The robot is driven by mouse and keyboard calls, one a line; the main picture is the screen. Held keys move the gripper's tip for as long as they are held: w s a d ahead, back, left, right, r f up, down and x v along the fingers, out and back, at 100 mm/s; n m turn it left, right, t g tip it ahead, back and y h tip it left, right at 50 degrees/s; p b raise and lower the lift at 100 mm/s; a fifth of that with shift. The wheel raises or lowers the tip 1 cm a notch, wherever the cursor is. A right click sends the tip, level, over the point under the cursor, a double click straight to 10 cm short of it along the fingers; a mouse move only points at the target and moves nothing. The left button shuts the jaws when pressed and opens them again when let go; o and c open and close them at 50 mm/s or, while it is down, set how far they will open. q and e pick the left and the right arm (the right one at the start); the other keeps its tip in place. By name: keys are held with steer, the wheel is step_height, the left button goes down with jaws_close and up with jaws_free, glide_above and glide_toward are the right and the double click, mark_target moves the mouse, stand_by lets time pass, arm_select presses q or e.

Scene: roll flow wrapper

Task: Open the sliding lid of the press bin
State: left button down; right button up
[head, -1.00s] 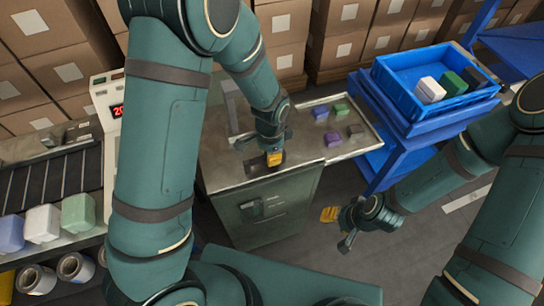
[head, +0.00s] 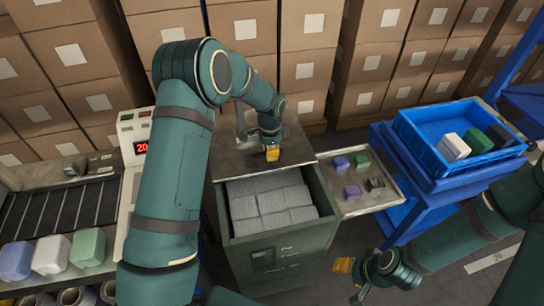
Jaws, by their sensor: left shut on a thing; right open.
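The press bin (head: 272,262) is a dark green cabinet in the middle of the head view. Its metal sliding lid (head: 235,162) lies toward the back, and the front part of the top is open. Several grey blocks (head: 268,200) show inside the opening. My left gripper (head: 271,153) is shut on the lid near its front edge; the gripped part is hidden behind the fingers. My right gripper (head: 349,281) is open and empty, low to the right of the bin, above the floor.
A side shelf (head: 366,204) with purple, green and dark blocks adjoins the bin's right. A blue tray (head: 440,182) with blocks stands farther right on a blue stand. A roller conveyor (head: 55,208) and control panel (head: 130,150) are at left. Stacked cartons (head: 325,20) fill the back.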

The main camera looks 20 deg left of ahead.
arm_select(q)
steer(key=shift+f, duration=0.1)
steer(key=c, duration=0.9)
jaws_free()
step_height(320, 180, up, 12)
